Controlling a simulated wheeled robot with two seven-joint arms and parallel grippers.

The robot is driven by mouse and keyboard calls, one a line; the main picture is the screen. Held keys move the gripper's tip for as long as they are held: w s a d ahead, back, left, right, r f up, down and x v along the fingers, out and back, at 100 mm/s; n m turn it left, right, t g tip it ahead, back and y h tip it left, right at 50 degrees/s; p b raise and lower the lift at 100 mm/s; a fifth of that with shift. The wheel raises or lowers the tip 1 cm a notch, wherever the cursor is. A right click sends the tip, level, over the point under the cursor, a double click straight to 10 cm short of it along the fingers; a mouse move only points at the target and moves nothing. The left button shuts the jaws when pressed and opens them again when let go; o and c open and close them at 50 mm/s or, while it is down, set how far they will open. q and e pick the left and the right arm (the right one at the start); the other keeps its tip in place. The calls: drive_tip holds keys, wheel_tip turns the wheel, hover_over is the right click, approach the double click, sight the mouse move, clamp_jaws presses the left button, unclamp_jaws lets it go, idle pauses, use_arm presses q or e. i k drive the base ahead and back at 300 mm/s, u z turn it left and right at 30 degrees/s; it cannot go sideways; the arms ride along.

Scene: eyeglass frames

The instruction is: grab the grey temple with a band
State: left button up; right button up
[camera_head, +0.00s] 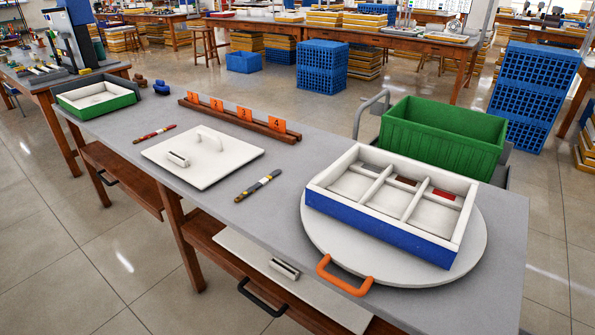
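A slim grey temple with yellowish bands (258,185) lies flat on the grey workbench (325,150), just right of a white board. It lies slantwise, its far end pointing to the right. A similar slim red temple with darker marks (154,133) lies on the bench to the left of the board. Nothing covers either piece. Neither of my grippers is in view.
The white board (200,170) has a handle and a small metal part. A blue-fronted, white divided tray (385,240) stands on a round board (470,250) with an orange handle (340,275). A numbered brown rack (240,120) stands behind. A green-and-white tray (95,100) is far left.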

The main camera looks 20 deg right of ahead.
sight(263, 181)
drive_tip(key=z, duration=0.15)
drive_tip(key=i, duration=0.15)
drive_tip(key=u, duration=1.75)
drive_tip(key=i, duration=2.4)
drive_tip(key=z, duration=2.7)
